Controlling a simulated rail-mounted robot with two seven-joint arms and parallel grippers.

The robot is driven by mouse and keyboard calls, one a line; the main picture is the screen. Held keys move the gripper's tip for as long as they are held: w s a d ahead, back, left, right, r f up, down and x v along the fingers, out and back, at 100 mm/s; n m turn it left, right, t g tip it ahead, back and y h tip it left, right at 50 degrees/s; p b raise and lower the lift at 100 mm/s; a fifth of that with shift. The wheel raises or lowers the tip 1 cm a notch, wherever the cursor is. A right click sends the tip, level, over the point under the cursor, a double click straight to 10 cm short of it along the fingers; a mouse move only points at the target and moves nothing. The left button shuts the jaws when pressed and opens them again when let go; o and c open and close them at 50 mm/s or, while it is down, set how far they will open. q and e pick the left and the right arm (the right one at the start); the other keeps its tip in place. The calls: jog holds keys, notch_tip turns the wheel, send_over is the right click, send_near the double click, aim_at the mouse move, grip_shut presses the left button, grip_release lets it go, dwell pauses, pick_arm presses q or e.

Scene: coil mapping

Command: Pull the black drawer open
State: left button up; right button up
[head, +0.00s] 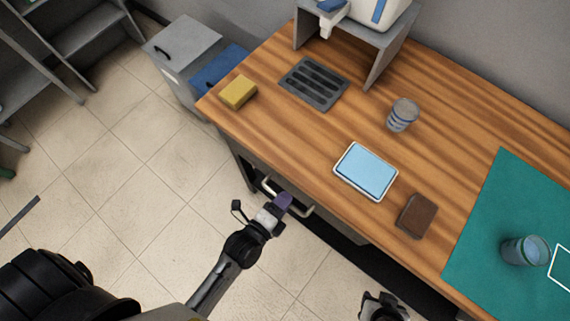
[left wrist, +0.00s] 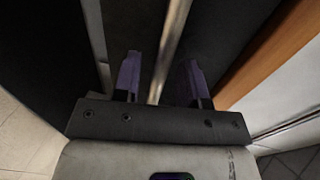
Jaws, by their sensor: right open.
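The black drawer (head: 326,233) is under the front edge of the wooden table, and the table top hides much of it. Its pale bar handle (head: 308,211) sticks out from the front. My left gripper (head: 283,200) is at this handle, with purple fingertips. In the left wrist view, the handle bar (left wrist: 172,45) runs between the two open fingers (left wrist: 160,78), with a gap on each side. Only part of my right gripper (head: 383,306) shows, at the bottom edge of the head view, apart from the drawer and empty.
On the wooden table (head: 300,130) lie a yellow sponge (head: 238,92), a dark slotted tray (head: 314,82), a blue-topped tray (head: 366,171) and a brown block (head: 417,215). A grey cabinet (head: 180,45) stands at the back left. The tiled floor before the drawer is open.

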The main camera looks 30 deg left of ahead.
pick_arm(q)
jog(key=shift+w+d+f, duration=0.1)
jog(key=shift+w, duration=0.35)
jog(key=shift+c, duration=0.2)
grip_shut()
